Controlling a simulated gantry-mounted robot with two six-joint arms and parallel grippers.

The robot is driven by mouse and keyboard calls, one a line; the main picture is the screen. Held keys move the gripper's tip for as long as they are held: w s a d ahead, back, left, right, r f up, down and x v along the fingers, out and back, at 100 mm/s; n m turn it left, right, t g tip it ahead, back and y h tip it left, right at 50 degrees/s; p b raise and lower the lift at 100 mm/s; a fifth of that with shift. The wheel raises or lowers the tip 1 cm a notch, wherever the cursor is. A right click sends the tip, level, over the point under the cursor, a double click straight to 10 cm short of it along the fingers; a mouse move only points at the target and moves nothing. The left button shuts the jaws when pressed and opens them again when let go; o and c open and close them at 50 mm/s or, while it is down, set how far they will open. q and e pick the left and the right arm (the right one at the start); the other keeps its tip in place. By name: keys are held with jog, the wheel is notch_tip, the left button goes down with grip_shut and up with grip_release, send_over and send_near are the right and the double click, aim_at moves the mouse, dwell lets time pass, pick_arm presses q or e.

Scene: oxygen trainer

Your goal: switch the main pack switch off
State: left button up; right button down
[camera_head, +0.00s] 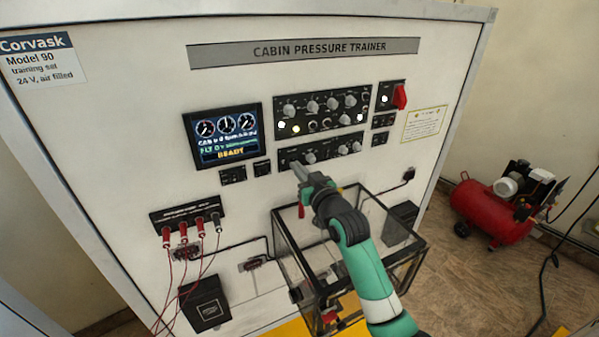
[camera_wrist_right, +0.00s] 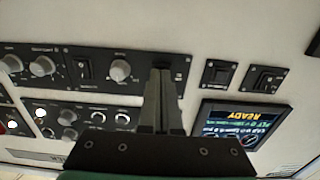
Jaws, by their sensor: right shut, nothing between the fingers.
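My right gripper (camera_head: 299,170) is shut and empty. Its fingertips are at the left end of the lower control panel (camera_head: 330,147). In the right wrist view, turned nearly upside down, the gripper (camera_wrist_right: 162,75) covers part of that panel end beside a grey knob (camera_wrist_right: 120,70). A black rocker switch (camera_wrist_right: 84,68) lies past the knob. Two small switch modules (camera_wrist_right: 218,72) and (camera_wrist_right: 265,78) are on the other side of the fingers. Labels are too small to read, so I cannot tell which one is the main pack switch. Whether the fingertips touch anything is unclear. My left gripper is out of view.
A display (camera_head: 223,135) reads READY. A larger knob panel (camera_head: 322,111) sits above, with a red handle (camera_head: 399,96) at right. A clear framed box (camera_head: 290,240) juts out below my right arm. Red leads (camera_head: 168,262) hang at left. A red compressor (camera_head: 492,210) stands right.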

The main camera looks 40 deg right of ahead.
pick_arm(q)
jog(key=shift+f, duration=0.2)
pick_arm(e)
jog(key=shift+w+d+f+g, duration=0.1)
jog(key=shift+f+g, duration=0.3)
jog(key=shift+f, duration=0.75)
jog(key=s+r+p, duration=0.1)
jog(key=s+a+r+p, duration=0.1)
jog(key=s, duration=0.1)
jog(key=shift+a+t, duration=0.2)
jog(key=shift+t, duration=0.1)
pick_arm(q)
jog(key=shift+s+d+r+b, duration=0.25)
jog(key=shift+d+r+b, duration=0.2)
jog(key=shift+b, duration=0.25)
pick_arm(e)
jog(key=v, duration=1.1)
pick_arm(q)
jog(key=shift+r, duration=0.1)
pick_arm(e)
jog(key=shift+d, duration=0.15)
